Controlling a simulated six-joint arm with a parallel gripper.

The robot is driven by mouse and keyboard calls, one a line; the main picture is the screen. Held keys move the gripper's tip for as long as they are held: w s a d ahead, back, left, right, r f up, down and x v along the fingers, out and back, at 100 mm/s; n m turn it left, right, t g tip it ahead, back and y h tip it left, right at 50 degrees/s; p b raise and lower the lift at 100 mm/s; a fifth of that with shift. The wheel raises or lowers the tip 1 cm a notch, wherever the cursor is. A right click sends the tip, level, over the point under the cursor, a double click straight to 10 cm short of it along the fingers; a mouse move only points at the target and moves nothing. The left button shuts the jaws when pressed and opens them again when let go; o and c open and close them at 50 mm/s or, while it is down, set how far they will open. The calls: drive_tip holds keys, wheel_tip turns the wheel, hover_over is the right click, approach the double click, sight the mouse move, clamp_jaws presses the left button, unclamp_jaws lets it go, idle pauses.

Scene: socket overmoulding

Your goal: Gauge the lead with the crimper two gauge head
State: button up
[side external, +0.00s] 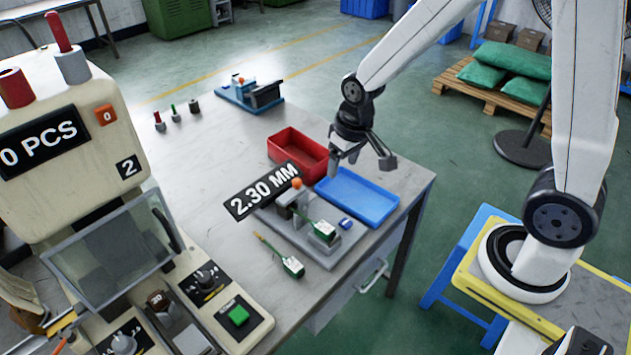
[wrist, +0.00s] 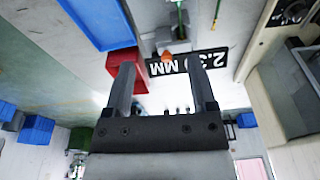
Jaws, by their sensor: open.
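A lead with a green wire and a white-and-green end (side external: 322,229) lies at the gauge fixture. A second similar lead (side external: 291,266) lies on the bench in front of the plate. My gripper (side external: 361,163) is open and empty, above the blue tray and apart from both leads. In the wrist view its two fingers (wrist: 160,66) are spread with nothing between them; the display (wrist: 188,63) shows inverted beyond.
A red bin (side external: 297,154) and a blue tray (side external: 357,198) stand behind the gauge. A small blue part (side external: 346,223) sits on the plate. The machine marked 2 (side external: 70,140), reading 0 PCS, stands at the left. A blue fixture (side external: 249,94) is at the far bench end.

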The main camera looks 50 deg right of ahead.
drive_tip(key=m+g, duration=0.2)
hover_over(297, 180)
wheel_tip(297, 180, down, 7)
drive_tip(key=shift+w, duration=0.1)
drive_tip(key=shift+f, duration=0.1)
drive_tip(key=shift+f, duration=3.85)
clamp_jaws()
drive_tip(key=shift+r, duration=0.1)
